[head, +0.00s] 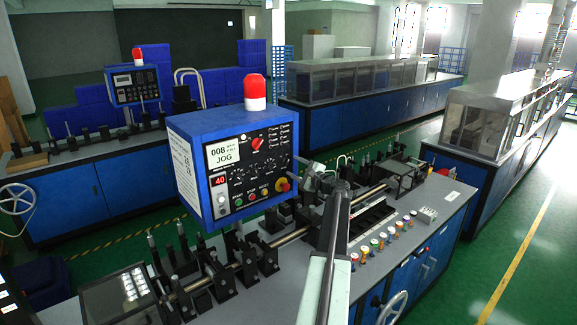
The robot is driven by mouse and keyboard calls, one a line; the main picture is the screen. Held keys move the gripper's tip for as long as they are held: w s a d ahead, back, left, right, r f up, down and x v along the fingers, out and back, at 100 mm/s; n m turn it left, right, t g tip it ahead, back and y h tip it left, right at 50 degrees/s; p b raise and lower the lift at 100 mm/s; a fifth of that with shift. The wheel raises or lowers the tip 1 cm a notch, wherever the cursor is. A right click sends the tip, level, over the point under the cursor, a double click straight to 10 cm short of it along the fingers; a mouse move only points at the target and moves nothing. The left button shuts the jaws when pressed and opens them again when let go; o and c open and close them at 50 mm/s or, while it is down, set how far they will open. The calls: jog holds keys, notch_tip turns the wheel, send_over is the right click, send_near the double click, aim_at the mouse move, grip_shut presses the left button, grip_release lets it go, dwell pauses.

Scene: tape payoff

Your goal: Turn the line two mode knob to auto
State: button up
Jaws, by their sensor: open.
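A blue control box (181,158) with a black front panel stands on the near machine. Its screen (224,153) reads 008 and JOG. A red knob (257,143), probably the mode knob, sits right of the screen; its pointer direction and labels are too small to read. My arm rises from the bottom middle, and my gripper (312,170) is just right of the panel, near its lower right corner. It is below and right of the red knob, apart from it. The gripper is open, its fingers small and hard to make out.
A red stop button (283,185) on a yellow base sits low on the panel, close to my gripper. A red beacon (255,89) tops the box. A second control box (133,86) stands on the machine behind left. Several coloured knobs (376,243) line the near bench.

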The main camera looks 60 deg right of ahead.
aim_at(287, 163)
jog(key=x, duration=0.3)
jog(key=shift+w, duration=0.3)
grip_shut()
jog(key=shift+n, duration=0.3)
jog(key=n, duration=0.5)
jog(key=shift+n, duration=0.3)
jog(key=n, duration=0.5)
jog(key=shift+n, duration=0.4)
